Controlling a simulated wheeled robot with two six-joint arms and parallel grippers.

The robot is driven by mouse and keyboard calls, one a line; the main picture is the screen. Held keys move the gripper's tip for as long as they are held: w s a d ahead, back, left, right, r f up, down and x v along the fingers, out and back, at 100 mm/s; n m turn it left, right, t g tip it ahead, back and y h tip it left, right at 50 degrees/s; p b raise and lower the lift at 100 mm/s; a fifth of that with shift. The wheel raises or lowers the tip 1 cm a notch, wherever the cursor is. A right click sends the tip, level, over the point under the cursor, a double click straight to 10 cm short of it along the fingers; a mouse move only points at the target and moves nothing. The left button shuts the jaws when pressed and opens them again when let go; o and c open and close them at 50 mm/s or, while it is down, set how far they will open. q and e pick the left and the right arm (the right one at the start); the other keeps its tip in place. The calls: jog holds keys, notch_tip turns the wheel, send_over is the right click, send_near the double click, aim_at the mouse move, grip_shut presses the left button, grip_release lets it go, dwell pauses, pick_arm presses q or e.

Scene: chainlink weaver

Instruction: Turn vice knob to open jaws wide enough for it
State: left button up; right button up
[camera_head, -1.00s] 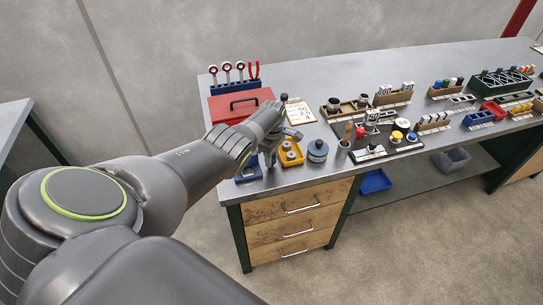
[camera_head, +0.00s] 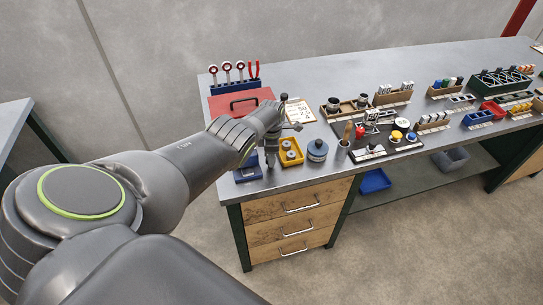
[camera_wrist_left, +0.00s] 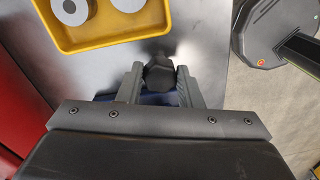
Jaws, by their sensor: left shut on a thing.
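A small blue vice (camera_head: 248,173) stands at the front left corner of the grey workbench, partly hidden by my left gripper. My left gripper (camera_head: 270,158) points down beside it. In the left wrist view, the gripper's fingers (camera_wrist_left: 158,82) are shut on a dark round knob (camera_wrist_left: 158,72), one finger on each side. A little of the blue vice (camera_wrist_left: 150,98) shows beneath the fingers. The vice jaws and their gap are hidden. My right gripper is not in view.
A yellow tray (camera_head: 284,161) with metal rings lies close by on the right; it also fills the top left of the left wrist view (camera_wrist_left: 120,42). A red toolbox (camera_head: 215,108) stands behind, and a round blue-grey container (camera_head: 318,151) farther right.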

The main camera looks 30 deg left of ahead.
pick_arm(q)
jog(key=shift+a+r, duration=0.1)
jog(key=o, duration=1)
notch_tip(320, 180, up, 3)
jog(key=p, duration=0.3)
jog(key=shift+r, duration=0.1)
jog(key=shift+b, duration=0.3)
jog(key=r, duration=1.4)
jog(key=shift+w+a+b, duration=0.2)
jog(key=shift+w+b, duration=0.05)
jog(key=shift+b, duration=0.1)
